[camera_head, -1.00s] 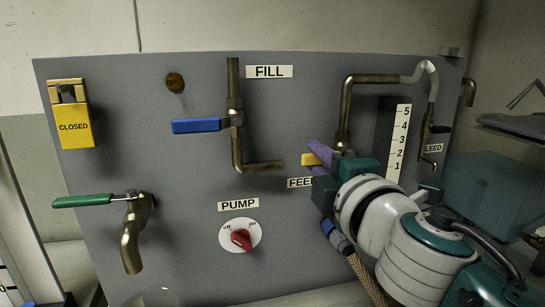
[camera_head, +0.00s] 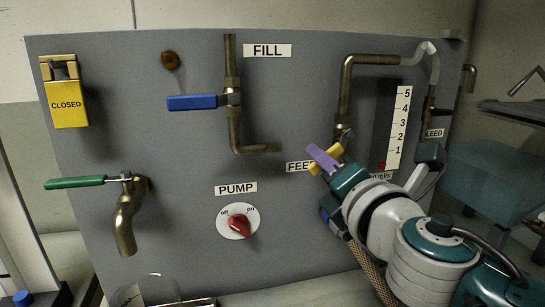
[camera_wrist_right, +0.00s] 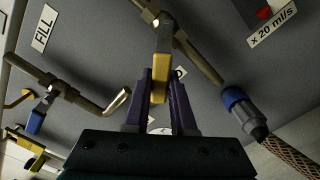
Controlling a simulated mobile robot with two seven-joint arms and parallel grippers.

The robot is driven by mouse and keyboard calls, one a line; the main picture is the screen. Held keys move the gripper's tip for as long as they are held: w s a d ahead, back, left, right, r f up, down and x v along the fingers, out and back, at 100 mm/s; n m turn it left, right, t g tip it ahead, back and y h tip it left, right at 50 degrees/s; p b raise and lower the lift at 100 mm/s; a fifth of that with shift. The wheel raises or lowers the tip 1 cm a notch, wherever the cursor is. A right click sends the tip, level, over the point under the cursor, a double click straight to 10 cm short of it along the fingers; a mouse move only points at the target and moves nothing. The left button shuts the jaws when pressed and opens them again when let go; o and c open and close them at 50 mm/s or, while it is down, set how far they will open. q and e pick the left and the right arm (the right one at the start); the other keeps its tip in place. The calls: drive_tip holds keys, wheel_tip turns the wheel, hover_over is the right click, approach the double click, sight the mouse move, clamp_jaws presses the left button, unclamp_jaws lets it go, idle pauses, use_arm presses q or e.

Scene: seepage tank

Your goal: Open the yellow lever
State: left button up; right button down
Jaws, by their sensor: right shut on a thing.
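The yellow lever (camera_head: 335,150) is on the brass FEED valve (camera_head: 343,134), right of the panel's middle. In the head view a purple finger of my right gripper (camera_head: 323,160) crosses the lever, with yellow showing on both sides. In the right wrist view the yellow lever (camera_wrist_right: 160,82) runs from the valve down between the two purple fingers of my right gripper (camera_wrist_right: 160,98), which is shut on it. The fingers hide part of the lever. My left gripper is not in view.
The blue FILL lever (camera_head: 192,102) and red PUMP knob (camera_head: 239,224) are to the left. The green tap lever (camera_head: 75,182) is farther left. A braided hose (camera_head: 368,270) hangs close below my right gripper. A level scale (camera_head: 399,128) stands right of the valve.

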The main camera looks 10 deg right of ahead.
drive_tip(key=n, duration=0.1)
drive_tip(key=d+f+n, duration=0.1)
drive_tip(key=n, duration=0.1)
drive_tip(key=shift+w+d+f+n, duration=0.15)
drive_tip(key=shift+d+n, duration=0.45)
drive_tip(key=shift+n, duration=0.65)
drive_tip(key=shift+s+d+f+n, duration=0.1)
drive_tip(key=shift+d+f+n, duration=0.3)
drive_tip(key=shift+n, duration=0.9)
drive_tip(key=shift+w+d+f+n, duration=0.1)
drive_tip(key=shift+d+n, duration=0.65)
drive_tip(key=shift+n, duration=0.5)
drive_tip(key=c, duration=0.7)
unclamp_jaws()
drive_tip(key=shift+d, duration=0.1)
drive_tip(key=shift+c, duration=0.2)
